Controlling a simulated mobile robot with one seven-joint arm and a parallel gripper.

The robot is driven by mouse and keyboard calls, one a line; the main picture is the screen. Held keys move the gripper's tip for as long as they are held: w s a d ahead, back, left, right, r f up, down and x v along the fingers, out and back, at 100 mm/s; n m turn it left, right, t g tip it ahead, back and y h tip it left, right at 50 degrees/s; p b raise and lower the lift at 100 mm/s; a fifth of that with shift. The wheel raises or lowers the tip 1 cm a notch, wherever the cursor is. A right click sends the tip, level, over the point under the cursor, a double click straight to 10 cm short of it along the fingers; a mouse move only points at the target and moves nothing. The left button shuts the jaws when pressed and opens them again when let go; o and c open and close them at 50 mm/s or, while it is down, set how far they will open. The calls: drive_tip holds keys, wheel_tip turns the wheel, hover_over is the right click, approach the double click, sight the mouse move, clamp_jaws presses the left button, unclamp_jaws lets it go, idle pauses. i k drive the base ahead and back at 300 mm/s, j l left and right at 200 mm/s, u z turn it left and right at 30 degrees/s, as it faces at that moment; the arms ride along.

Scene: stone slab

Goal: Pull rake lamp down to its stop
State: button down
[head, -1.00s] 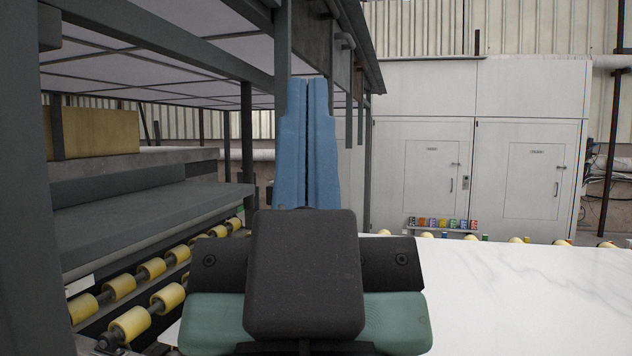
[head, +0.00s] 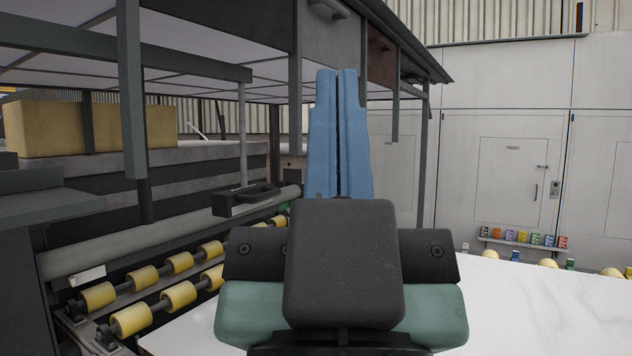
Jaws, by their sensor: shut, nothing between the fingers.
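My gripper (head: 337,75) stands in the middle of the head view, its two long blue fingers pointing up and away from me. The fingers are shut with nothing between them. A dark bar-shaped fitting with a black handle (head: 247,199) hangs at the lower end of a thin vertical rod (head: 242,135), left of my fingers and above the rollers. It looks like the rake lamp, but I cannot be sure. The gripper appears apart from it. Part of the scene behind is hidden by my gripper and wrist.
A dark overhead frame (head: 190,75) with hanging posts (head: 132,100) covers the left side. Yellow rollers (head: 180,262) run below it. A white marbled slab (head: 550,305) lies at lower right. White cabinets (head: 515,180) and a rack of coloured blocks (head: 524,240) stand behind.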

sight(230, 203)
drive_tip(key=i+l+u, duration=0.35)
drive_tip(key=i+l, duration=1.4)
drive_tip(key=i, duration=0.2)
drive_tip(key=j+u, duration=0.05)
